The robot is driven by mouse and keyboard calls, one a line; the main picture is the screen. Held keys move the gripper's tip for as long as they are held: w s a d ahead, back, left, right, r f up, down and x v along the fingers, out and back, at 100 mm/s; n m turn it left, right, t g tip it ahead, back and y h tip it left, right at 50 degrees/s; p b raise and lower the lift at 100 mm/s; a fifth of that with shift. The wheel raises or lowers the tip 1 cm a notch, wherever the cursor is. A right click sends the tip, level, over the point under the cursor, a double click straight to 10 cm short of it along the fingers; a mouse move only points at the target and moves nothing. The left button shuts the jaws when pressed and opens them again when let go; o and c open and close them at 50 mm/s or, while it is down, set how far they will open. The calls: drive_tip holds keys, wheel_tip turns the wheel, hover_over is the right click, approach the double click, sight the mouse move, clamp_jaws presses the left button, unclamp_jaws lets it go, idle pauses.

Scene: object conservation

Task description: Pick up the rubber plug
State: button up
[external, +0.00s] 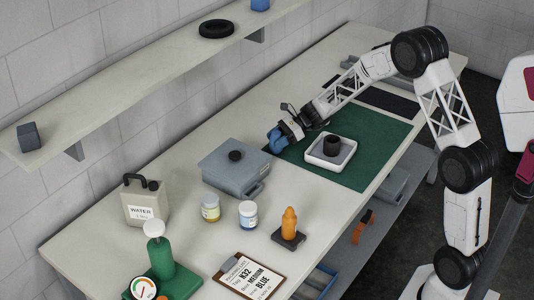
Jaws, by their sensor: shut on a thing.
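My gripper (283,139) is at the left edge of the green mat, just beyond the grey lidded box. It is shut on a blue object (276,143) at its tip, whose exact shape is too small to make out. A dark round piece (332,146), hollow-looking at the top, stands in a white square tray (313,160) on the mat, to the right of my gripper and apart from it. I cannot tell for certain which thing is the rubber plug.
The grey lidded box (226,173) with a black knob (235,155) stands near my gripper. The green mat (378,145) is clear beside the tray.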

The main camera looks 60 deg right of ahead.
sight(276, 133)
drive_tip(key=shift+r, duration=1.5)
drive_tip(key=shift+s+r, duration=0.2)
drive_tip(key=shift+s, duration=0.1)
drive_tip(key=s+a+r, duration=0.1)
drive_tip(key=s+a, duration=0.1)
drive_tip(key=s, duration=1.3)
drive_tip(key=shift+s+a+r, duration=0.15)
drive_tip(key=shift+a+r, duration=0.05)
drive_tip(key=shift+a, duration=0.05)
